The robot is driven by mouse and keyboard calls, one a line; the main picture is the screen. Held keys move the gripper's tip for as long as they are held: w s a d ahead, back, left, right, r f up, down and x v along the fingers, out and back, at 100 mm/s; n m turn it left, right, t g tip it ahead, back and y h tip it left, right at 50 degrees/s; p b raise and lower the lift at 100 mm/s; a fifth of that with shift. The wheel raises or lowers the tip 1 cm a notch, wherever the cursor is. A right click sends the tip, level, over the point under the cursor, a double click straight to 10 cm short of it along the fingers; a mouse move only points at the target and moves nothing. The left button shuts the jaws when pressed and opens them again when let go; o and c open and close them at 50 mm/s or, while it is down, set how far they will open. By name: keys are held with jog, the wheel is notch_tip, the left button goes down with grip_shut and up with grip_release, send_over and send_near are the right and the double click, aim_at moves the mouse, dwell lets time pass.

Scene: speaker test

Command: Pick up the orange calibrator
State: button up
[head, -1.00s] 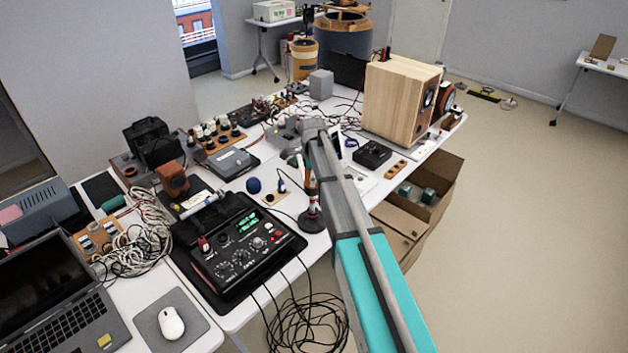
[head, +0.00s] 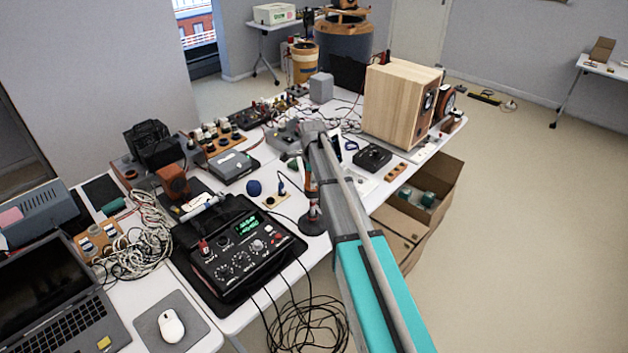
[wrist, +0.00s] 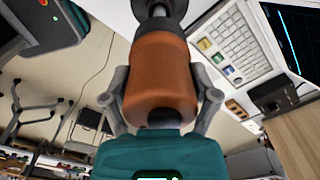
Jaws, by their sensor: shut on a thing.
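The orange calibrator (wrist: 160,80) fills the middle of the wrist view. It is a rounded orange cylinder with a brownish-grey band and a dark, narrower end above a round black part. My gripper (wrist: 162,95) has a grey finger on each side of it and is shut on it. In the head view, only a small strip of the orange body (head: 310,184) shows beside my arm, above a dark round base at the table. My arm hides the rest, and I cannot tell whether the base touches the table.
A black control box (head: 240,255) with a green display stands left of my arm, with a blue ball (head: 254,187) behind it. A wooden speaker (head: 398,103) stands at the back right. Loose cables (head: 310,322) hang at the table's front edge.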

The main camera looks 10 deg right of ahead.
jog(key=shift+r, duration=0.2)
notch_tip(320, 180, up, 2)
jog(key=p, duration=0.2)
jog(key=shift+r+p, duration=0.2)
jog(key=shift+p, duration=0.15)
jog(key=shift+c, duration=0.3)
jog(key=s+a+r+p, duration=0.5)
jog(key=s+r+p, duration=0.5)
jog(key=s, duration=0.3)
notch_tip(320, 180, down, 7)
jog(key=b, duration=0.7)
jog(key=shift+s+r, duration=0.1)
jog(key=shift+s, duration=0.2)
